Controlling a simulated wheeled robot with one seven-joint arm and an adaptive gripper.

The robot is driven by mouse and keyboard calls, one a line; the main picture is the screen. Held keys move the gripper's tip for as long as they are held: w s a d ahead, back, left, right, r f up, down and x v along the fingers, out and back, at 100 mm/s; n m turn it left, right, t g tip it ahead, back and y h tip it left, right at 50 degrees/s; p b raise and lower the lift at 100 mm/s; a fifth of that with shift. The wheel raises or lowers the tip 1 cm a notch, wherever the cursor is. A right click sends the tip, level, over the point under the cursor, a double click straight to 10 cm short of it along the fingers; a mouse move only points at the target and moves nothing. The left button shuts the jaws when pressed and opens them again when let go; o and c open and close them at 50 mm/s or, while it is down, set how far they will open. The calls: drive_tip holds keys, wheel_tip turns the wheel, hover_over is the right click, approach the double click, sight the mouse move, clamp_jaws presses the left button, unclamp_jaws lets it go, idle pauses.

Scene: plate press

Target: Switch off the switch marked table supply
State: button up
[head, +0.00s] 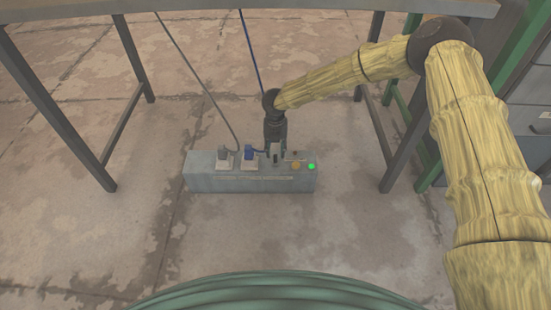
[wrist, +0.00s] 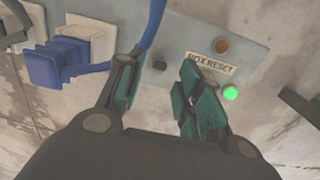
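A grey supply box (head: 210,182) stands on the floor, with a long label strip (head: 255,178) on its front that is too small to read. No marking "table supply" is legible in either view. My gripper (head: 276,155) points down at the box top, right of the blue plug. In the wrist view its two fingers (wrist: 155,92) are apart with nothing held. A small dark knob (wrist: 160,66) shows beyond and between the fingertips. A label reading "BOX RESET" (wrist: 212,63) lies by the right finger, which partly covers it. I cannot tell whether a finger touches the box.
A blue plug (head: 249,153) and a grey plug (head: 223,154) sit in sockets, with cords running up. An orange round piece (head: 296,166) and a lit green lamp (head: 311,166) are at the right end. Table legs (head: 130,60) stand either side; the floor in front is clear.

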sight(275, 155)
wheel_tip(275, 155, down, 4)
drive_tip(key=shift+r+b, duration=0.15)
drive_tip(key=shift+b, duration=0.45)
drive_tip(key=shift+c, duration=0.2)
clamp_jaws()
